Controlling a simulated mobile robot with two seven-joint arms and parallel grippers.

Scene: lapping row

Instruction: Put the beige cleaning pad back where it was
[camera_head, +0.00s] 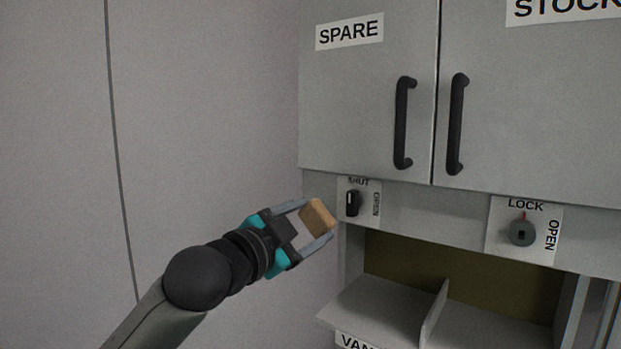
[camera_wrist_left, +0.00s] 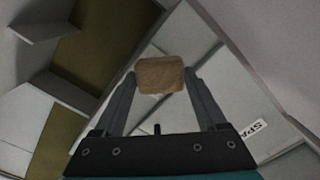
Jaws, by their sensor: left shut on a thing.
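The beige cleaning pad (camera_head: 319,215) is a small tan block held between the fingertips of my left gripper (camera_head: 318,222). In the left wrist view the pad (camera_wrist_left: 160,75) sits across the tips of both fingers (camera_wrist_left: 160,88), which are shut on it. In the head view the gripper is raised in front of the cabinet's left edge, left of the small dark knob and above the open shelf (camera_head: 377,306). The pad looks apart from the cabinet. My right gripper is in neither view.
The cabinet has two closed doors, marked SPARE (camera_head: 349,32) and STOCK, with black handles (camera_head: 404,122). Below are a SHUT/OPEN knob (camera_head: 353,203) and a LOCK/OPEN knob (camera_head: 522,232). A thin upright divider (camera_head: 434,314) splits the open shelf. A plain wall (camera_head: 205,110) stands at left.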

